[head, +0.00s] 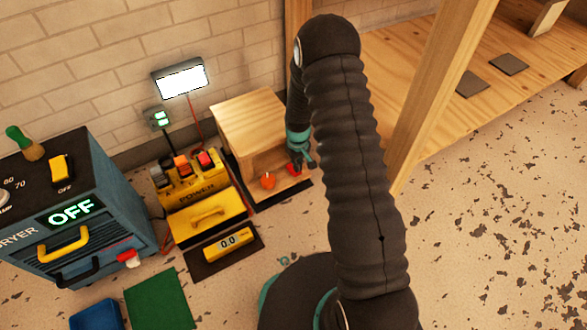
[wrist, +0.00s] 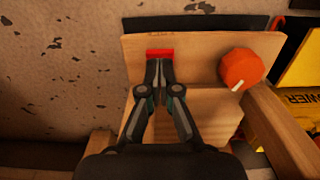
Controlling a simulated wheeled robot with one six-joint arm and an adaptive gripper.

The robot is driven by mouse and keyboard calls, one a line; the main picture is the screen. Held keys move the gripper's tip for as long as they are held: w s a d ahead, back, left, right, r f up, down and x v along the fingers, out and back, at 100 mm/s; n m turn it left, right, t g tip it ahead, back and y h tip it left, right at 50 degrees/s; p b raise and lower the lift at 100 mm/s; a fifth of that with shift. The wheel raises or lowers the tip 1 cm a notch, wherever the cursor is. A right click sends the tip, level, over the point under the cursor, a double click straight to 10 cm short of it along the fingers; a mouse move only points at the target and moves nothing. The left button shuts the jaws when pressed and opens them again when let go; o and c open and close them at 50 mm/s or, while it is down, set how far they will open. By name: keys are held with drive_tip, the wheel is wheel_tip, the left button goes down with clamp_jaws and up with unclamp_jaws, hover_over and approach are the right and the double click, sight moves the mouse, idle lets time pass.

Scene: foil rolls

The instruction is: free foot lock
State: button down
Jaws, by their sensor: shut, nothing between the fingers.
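My gripper (head: 301,163) reaches down to the front of a wooden box (head: 250,120). In the wrist view my gripper (wrist: 158,64) is shut, and its tips are at a small red bar (wrist: 160,53) on a wooden board (wrist: 200,50). Nothing shows held between the fingers. I cannot tell whether the tips touch the red bar. The red piece also shows in the head view (head: 294,170), partly behind the fingers. An orange knob (wrist: 242,70) with a white mark is to the right of the bar in the wrist view; it also shows in the head view (head: 268,180). Which part is the foot lock is unclear.
A yellow power unit (head: 207,205) with several coloured switches stands left of the box. A blue-grey dryer (head: 75,215) reading OFF is further left. A lit panel (head: 181,79) hangs on the brick wall. A wooden post (head: 440,85) and shelf are right. The right floor is clear.

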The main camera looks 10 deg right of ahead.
drive_tip(key=shift+f+b, duration=0.7)
drive_tip(key=shift+f, duration=0.7)
idle(0.5)
drive_tip(key=shift+r, duration=0.1)
drive_tip(key=shift+r+p, duration=1.9)
drive_tip(key=shift+r, duration=1.55)
